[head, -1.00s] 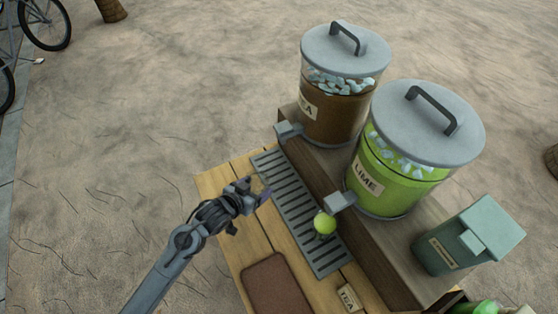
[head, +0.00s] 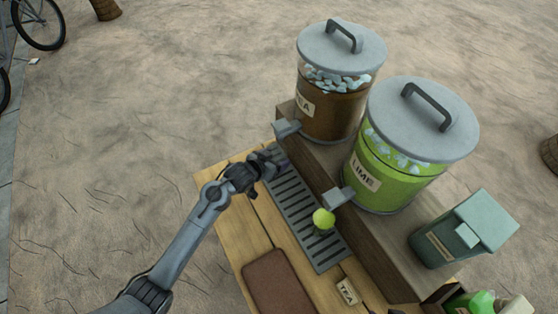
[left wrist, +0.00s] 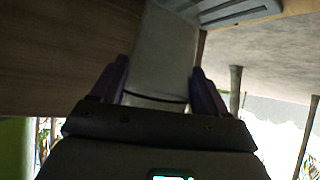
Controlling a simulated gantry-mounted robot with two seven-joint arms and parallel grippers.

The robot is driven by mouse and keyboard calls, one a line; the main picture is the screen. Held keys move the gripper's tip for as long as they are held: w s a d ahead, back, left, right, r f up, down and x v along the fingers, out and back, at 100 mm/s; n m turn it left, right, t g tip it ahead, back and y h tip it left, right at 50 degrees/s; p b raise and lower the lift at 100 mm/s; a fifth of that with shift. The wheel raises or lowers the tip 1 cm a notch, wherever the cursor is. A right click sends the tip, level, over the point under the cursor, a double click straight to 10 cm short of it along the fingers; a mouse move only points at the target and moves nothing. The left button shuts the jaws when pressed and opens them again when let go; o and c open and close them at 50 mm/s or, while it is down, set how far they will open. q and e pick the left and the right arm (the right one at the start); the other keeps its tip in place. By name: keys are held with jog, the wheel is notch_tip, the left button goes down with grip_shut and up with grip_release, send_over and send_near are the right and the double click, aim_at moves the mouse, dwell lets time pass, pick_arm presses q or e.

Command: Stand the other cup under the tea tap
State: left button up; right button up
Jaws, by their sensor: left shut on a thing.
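My left gripper (head: 276,159) is over the far end of the drip tray (head: 308,225), just in front of and close below the tea tap (head: 287,128). In the left wrist view its two fingers (left wrist: 158,85) are shut on a pale, see-through cup (left wrist: 163,50). The gripper hides this cup in the head view, so I cannot tell whether its base touches the tray. A cup of green lime drink (head: 324,219) stands on the tray near the lime tap (head: 339,198). My right gripper is not in view.
The tea dispenser (head: 325,110) and lime dispenser (head: 380,175) stand on a raised wooden ledge behind the tray. A brown mat (head: 277,281) and a TEA card (head: 347,291) lie at the front. A green-grey box (head: 455,240) stands at right.

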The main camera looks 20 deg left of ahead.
pick_arm(q)
jog(key=shift+w+d, duration=0.2)
jog(key=shift+w, duration=0.4)
jog(key=shift+w+d, duration=0.15)
jog(key=shift+w, duration=0.45)
jog(key=shift+f+b, duration=0.55)
jog(key=shift+f, duration=1.2)
jog(key=shift+f, duration=0.2)
jog(key=o, duration=1)
jog(key=shift+o, duration=0.2)
